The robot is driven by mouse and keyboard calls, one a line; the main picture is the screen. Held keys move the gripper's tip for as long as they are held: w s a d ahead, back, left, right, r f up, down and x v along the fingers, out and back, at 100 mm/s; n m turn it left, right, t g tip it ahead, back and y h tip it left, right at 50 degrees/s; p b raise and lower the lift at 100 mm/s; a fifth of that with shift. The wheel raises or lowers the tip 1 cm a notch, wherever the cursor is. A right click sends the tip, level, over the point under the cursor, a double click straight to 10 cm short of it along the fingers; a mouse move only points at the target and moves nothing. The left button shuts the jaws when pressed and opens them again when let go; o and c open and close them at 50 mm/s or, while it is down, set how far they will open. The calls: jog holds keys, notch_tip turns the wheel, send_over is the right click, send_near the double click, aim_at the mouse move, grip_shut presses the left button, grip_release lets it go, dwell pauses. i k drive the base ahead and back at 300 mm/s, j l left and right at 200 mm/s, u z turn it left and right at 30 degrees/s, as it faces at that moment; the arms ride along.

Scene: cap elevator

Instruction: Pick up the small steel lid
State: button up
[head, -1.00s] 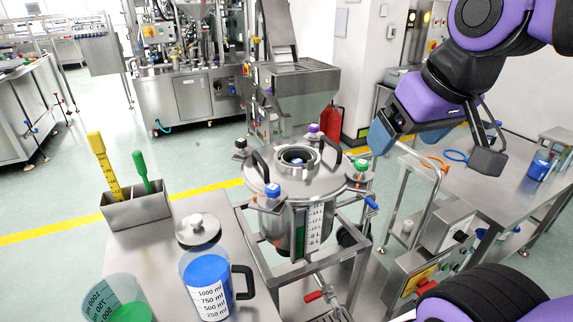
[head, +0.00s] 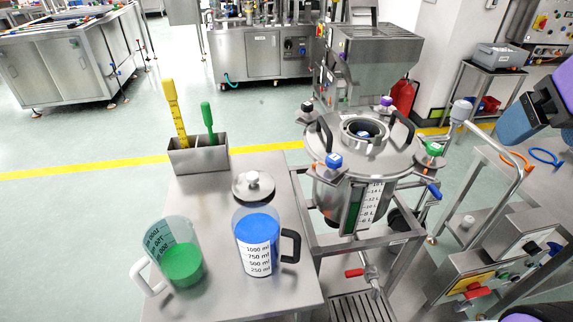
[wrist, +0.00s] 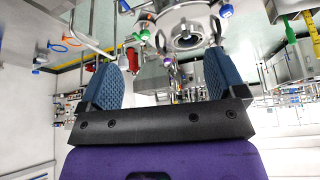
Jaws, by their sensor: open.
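The small steel lid (head: 253,186) is a round disc with a knob on top. In the head view it lies on the steel table, just behind the blue measuring jug (head: 258,240). The jug's top overlaps its near edge. My gripper (wrist: 162,80) shows its two blue pads spread wide apart in the wrist view, with nothing between them. In the head view only part of it shows at the right edge, far to the right of the lid and beyond the steel vessel (head: 345,190).
A jug with green contents (head: 183,262) stands left of the blue one. A steel holder (head: 198,157) with a yellow and a green tool stands at the table's back. The vessel with black handles and a control panel (head: 470,280) lie between my arm and the table.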

aim_at(252, 185)
jog(key=j+u, duration=0.35)
jog(key=j, duration=0.15)
jog(key=i+j+u, duration=0.1)
jog(key=j+u, duration=0.3)
jog(key=j, duration=0.1)
